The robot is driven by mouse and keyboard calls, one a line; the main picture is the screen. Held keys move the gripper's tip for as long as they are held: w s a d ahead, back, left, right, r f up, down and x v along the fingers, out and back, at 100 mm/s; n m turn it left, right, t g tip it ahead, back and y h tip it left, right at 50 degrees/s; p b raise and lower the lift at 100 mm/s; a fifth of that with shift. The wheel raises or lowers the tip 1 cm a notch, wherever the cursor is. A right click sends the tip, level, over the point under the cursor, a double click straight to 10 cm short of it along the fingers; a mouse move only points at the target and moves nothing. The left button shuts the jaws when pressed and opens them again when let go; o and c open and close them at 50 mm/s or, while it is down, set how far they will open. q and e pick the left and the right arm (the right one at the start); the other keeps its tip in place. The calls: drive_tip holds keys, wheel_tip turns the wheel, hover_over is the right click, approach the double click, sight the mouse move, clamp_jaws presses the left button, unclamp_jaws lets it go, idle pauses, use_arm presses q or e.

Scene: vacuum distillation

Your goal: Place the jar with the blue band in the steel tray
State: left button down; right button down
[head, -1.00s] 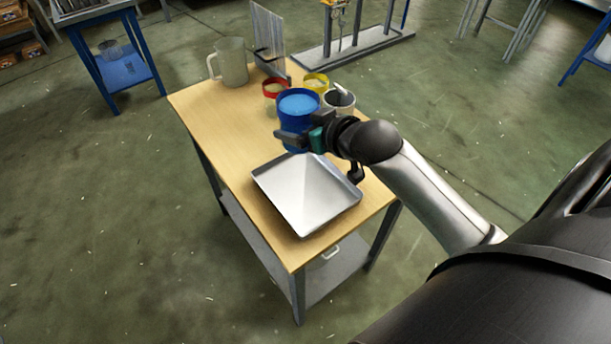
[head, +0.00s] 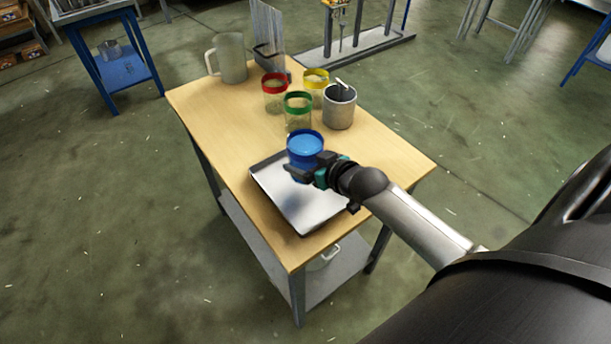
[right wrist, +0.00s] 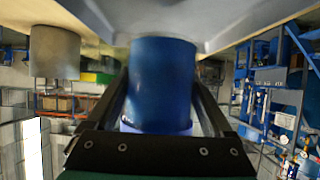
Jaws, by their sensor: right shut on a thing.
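The jar with the blue band (head: 305,143) is held by my right gripper (head: 304,170), over the back part of the steel tray (head: 315,208). I cannot tell whether the jar touches the tray floor. In the right wrist view the blue jar (right wrist: 162,80) fills the space between the two dark fingers (right wrist: 160,108). The right wrist view also shows the tray's pale surface (right wrist: 205,20) beside the jar. The tray lies flat on the wooden table and is otherwise empty. My left gripper is not in view.
Jars with red (head: 274,92), green (head: 298,110) and yellow (head: 316,82) bands stand behind the tray. A grey metal cup (head: 339,106) stands beside them. A clear pitcher (head: 229,60) and an upright rack (head: 269,40) are at the back. The table's left side (head: 220,125) is clear.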

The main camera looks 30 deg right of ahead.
drive_tip(key=shift+w+f+b, duration=0.1)
drive_tip(key=shift+f+b, duration=0.6)
drive_tip(key=shift+f, duration=1.35)
drive_tip(key=shift+f, duration=0.15)
unclamp_jaws()
drive_tip(key=shift+f, duration=0.1)
drive_tip(key=shift+s+r, duration=0.45)
drive_tip(key=shift+s, duration=0.15)
drive_tip(key=p+v, duration=0.3)
drive_tip(key=v, duration=0.7)
drive_tip(key=shift+s+r, duration=0.2)
drive_tip(key=shift+s, duration=0.2)
drive_tip(key=shift+d, duration=0.1)
